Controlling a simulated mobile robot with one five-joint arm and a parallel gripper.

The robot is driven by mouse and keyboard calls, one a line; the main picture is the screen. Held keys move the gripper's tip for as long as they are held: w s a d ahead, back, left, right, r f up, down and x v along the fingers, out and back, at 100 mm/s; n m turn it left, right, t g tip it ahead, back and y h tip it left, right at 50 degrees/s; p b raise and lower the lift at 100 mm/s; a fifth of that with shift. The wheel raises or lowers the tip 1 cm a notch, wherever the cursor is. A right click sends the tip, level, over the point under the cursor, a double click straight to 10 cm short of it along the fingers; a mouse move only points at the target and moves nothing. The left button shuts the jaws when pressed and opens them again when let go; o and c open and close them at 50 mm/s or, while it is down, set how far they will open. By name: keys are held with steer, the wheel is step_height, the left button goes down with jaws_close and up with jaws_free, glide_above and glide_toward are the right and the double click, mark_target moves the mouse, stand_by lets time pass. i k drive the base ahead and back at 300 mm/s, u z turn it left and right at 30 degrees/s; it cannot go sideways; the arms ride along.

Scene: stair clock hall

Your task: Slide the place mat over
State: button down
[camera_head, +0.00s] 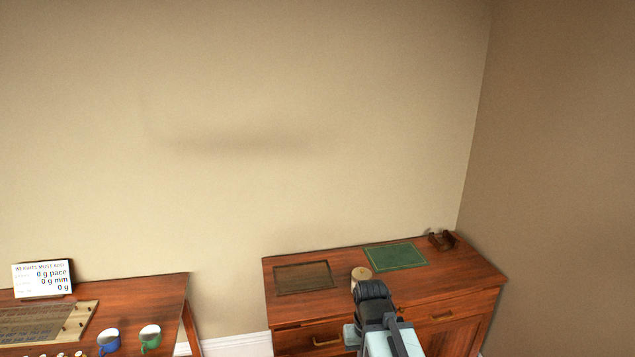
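A green rectangular mat with a thin border (396,256) lies flat on the right half of a reddish wooden cabinet top (345,297). A dark brown rectangle (303,277) lies on the left half; I cannot tell if it is a second mat or an inset panel. A small round tan object (361,273) stands between the two. My gripper (371,287) shows as a dark shape at the cabinet's front, just below the tan object in the picture and apart from the green mat. Its fingers cannot be made out.
A dark brown wooden holder (441,240) stands at the cabinet's back right corner. At lower left, a second table (150,290) bears a sign (42,279), a wooden tray (88,308), a blue mug (108,341) and a green mug (150,338). Walls close the back and right.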

mark_target(402, 255)
steer(key=i, duration=1.85)
steer(key=z, duration=2.25)
steer(key=i, duration=0.3)
steer(key=u, duration=3.1)
